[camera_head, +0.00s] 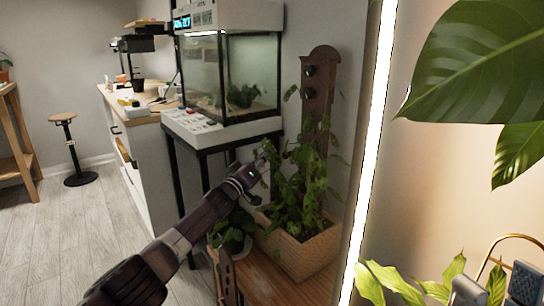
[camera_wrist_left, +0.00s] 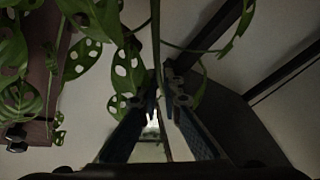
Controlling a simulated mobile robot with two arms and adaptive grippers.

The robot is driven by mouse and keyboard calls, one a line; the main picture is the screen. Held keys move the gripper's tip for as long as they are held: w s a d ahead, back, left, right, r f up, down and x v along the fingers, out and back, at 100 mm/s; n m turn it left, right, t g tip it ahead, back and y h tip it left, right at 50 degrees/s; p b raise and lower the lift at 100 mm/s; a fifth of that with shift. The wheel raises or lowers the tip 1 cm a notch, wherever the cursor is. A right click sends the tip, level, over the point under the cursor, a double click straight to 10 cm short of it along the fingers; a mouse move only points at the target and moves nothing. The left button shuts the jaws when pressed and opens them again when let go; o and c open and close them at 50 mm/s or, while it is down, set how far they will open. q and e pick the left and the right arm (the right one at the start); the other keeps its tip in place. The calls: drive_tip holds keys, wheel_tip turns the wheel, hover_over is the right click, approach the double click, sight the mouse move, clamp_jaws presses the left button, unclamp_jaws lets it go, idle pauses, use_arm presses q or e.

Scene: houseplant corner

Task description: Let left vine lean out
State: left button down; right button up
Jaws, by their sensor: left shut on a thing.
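A brown wooden board with dark knobs (camera_head: 319,95) stands upright behind the plant. My left gripper (camera_head: 257,168) reaches the plant's left edge. In the left wrist view, my left gripper (camera_wrist_left: 161,95) is shut on a thin stem (camera_wrist_left: 155,35) running between its fingertips. Holed leaves (camera_wrist_left: 83,58) hang to the left, beside the board (camera_wrist_left: 48,85). My right gripper (camera_head: 495,288) is at the lower right, its pads apart and empty.
A glass terrarium (camera_head: 235,75) on a dark-legged stand is left of the board. A small potted plant (camera_head: 232,235) is beside the planter. A bright vertical light strip (camera_head: 372,150) and large leaves (camera_head: 480,60) are at right. Open floor (camera_head: 60,225) is at left.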

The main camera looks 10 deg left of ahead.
use_arm(q)
drive_tip(key=shift+w+a+f+n+y+b, duration=0.3)
drive_tip(key=shift+w+a+f+n+b, duration=0.25)
drive_tip(key=shift+f+n, duration=0.1)
drive_tip(key=shift+g, duration=0.3)
drive_tip(key=c, duration=2.1)
unclamp_jaws()
drive_tip(key=shift+s, duration=0.15)
drive_tip(key=v, duration=1.1)
drive_tip(key=shift+s+a+f, duration=0.25)
drive_tip(key=shift+s, duration=0.05)
